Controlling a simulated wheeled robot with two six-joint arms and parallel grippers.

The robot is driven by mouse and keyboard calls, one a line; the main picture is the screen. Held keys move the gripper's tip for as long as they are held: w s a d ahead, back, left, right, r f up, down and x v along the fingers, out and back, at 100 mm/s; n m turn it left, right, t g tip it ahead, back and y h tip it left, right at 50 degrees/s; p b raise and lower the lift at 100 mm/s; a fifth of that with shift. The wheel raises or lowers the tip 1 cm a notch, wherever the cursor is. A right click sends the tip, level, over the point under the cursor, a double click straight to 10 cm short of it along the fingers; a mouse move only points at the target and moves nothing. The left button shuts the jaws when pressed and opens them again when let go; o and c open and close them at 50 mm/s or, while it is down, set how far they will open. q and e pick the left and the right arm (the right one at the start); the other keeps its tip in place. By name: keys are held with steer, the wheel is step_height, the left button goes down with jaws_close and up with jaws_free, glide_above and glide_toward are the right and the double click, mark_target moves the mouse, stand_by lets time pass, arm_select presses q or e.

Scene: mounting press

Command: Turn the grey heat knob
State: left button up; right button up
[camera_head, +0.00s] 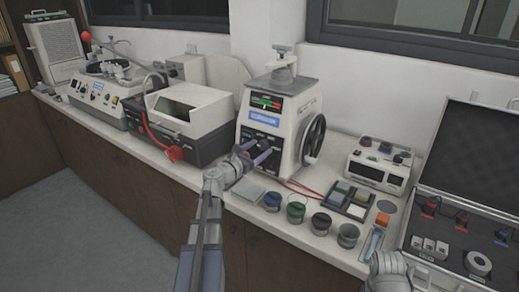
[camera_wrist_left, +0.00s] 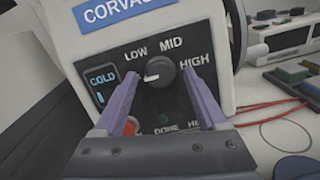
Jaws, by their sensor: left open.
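The white mounting press (camera_head: 256,120) stands on the bench in the head view. In the left wrist view its dark front panel carries the heat knob (camera_wrist_left: 161,72), dark grey and round, with a white pointer mark toward its left side. LOW, MID and HIGH are printed around it. My left gripper (camera_head: 254,150) is in front of this panel. In the left wrist view its purple fingers (camera_wrist_left: 163,88) are open, one on each side of the knob, with gaps visible; I cannot tell contact. Part of my right arm shows at the lower right of the head view; its fingers cannot be made out.
A handwheel (camera_head: 314,139) is on the press's right side. A red button (camera_wrist_left: 131,126) sits below the knob. Several cups (camera_head: 296,211) and a sample tray (camera_head: 348,199) stand right of my left arm. A white-lidded machine (camera_head: 187,108) stands left of the press.

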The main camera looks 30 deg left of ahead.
arm_select(q)
steer(key=shift+w, duration=0.35)
steer(key=shift+c, duration=0.3)
jaws_close()
